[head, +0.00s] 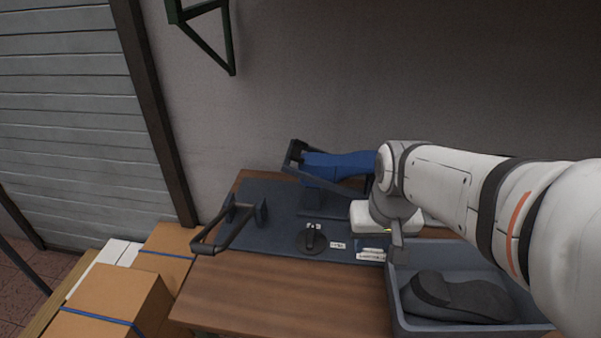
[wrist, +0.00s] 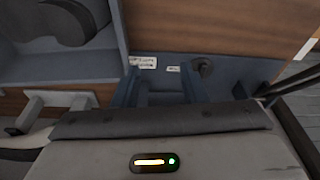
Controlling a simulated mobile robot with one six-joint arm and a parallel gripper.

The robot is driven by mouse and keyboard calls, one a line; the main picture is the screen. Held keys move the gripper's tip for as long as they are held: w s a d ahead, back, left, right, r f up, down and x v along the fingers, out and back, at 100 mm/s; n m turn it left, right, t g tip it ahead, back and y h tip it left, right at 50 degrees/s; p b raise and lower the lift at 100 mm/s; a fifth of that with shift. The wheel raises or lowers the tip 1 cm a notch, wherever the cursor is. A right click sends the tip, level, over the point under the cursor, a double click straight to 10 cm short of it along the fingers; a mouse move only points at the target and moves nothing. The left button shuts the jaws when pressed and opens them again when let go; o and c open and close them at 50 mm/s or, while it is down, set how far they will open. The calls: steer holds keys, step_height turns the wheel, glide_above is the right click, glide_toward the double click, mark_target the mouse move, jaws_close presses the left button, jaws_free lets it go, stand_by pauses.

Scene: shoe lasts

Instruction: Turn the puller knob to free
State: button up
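The puller knob (head: 312,239) is a dark round disc with a raised grip bar, lying on the blue-grey board (head: 280,237) in the head view. It also shows small and dark in the wrist view (wrist: 203,67). Two white labels, one beside it (head: 338,245) and one further right (head: 371,254), lie on the board. My gripper (head: 398,256) hangs to the right of the knob, apart from it, above the border between board and tray.
A blue last (head: 340,164) rests tilted in a dark cradle behind the knob. A dark handle frame (head: 226,232) stands at the board's left. A grey tray (head: 398,312) with a dark last (head: 458,298) is at right. Cardboard boxes (head: 112,299) stand left. The table front (head: 285,290) is clear.

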steer(key=w+a+f+m+g+p, duration=0.1)
steer(key=w+a+p, duration=0.1)
steer(key=w, duration=0.4)
steer(key=w+a+f+p, duration=0.1)
steer(key=w+a+f, duration=0.15)
steer(key=w, duration=0.35)
steer(key=g+p, duration=0.1)
steer(key=p, duration=0.2)
glide_toward(311, 234)
steer(key=shift+d+f+m, duration=0.15)
steer(key=shift+m, duration=0.25)
steer(key=shift+w+f, duration=0.15)
steer(key=shift+f, duration=0.15)
step_height(311, 234, down, 8)
steer(key=shift+r+p, duration=0.2)
steer(key=shift+p, duration=0.35)
steer(key=shift+c, duration=0.2)
